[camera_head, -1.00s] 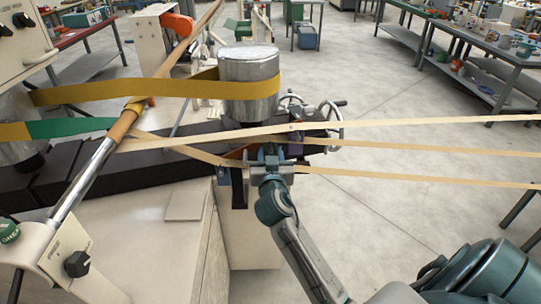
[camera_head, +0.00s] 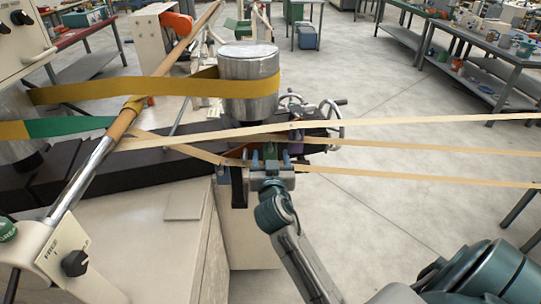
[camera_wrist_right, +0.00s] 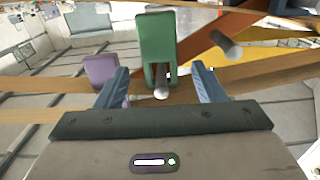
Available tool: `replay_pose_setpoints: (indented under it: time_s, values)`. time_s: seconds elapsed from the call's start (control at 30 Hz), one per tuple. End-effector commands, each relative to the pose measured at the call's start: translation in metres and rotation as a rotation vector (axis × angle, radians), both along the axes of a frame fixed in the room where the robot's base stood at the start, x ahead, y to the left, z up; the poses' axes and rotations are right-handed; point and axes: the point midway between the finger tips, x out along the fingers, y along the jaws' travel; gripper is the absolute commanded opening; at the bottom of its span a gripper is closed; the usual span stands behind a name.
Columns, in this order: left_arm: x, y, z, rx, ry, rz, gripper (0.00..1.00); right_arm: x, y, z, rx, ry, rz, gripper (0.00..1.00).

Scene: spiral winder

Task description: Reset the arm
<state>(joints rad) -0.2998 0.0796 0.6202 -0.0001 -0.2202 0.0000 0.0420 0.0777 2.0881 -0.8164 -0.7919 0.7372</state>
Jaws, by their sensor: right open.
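My right gripper (camera_head: 270,160) is at the centre of the head view, in front of the metal drum, with its two blue fingers spread. In the right wrist view the open gripper (camera_wrist_right: 160,88) has a green upright piece (camera_wrist_right: 157,50) just beyond the gap, with a small round metal tip at its foot. The green piece also shows in the head view (camera_head: 270,151). A purple piece (camera_wrist_right: 101,70) stands to its left in the wrist view. Nothing is seen clamped between the fingers. Contact with the green piece cannot be told. My left gripper is not in view.
Tan paper strips (camera_head: 420,155) run rightwards close to my right gripper. A yellow belt (camera_head: 130,89) wraps the metal drum (camera_head: 249,95). A tan tube on a steel mandrel (camera_head: 85,178) slants across the left.

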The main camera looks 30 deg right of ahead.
Motion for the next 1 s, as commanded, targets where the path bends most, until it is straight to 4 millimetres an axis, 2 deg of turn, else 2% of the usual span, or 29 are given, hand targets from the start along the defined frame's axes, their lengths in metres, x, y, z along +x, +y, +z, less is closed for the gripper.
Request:
replay_pose_setpoints:
  time_s: [0.1,0.3,0.5,0.77,0.87,0.97,1.0]
  values:
    - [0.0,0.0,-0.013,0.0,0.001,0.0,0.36,-0.023,0.014,-0.005,0.007,-0.002,0.0,0.63]
    - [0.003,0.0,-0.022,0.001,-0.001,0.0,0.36,-0.055,0.034,-0.003,0.006,-0.001,0.0,0.63]
    - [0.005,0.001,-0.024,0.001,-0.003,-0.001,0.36,-0.07,0.043,-0.002,0.003,-0.001,0.0,0.63]
    - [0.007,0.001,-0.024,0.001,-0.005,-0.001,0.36,-0.073,0.045,-0.001,0.0,0.0,0.001,0.63]
    - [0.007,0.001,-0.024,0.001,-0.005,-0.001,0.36,-0.067,0.048,-0.014,-0.003,0.028,0.015,0.63]
    - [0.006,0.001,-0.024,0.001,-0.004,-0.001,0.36,-0.053,0.055,-0.053,-0.011,0.105,0.058,0.63]
    - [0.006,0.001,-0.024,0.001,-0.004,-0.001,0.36,-0.046,0.06,-0.076,-0.014,0.148,0.084,0.63]
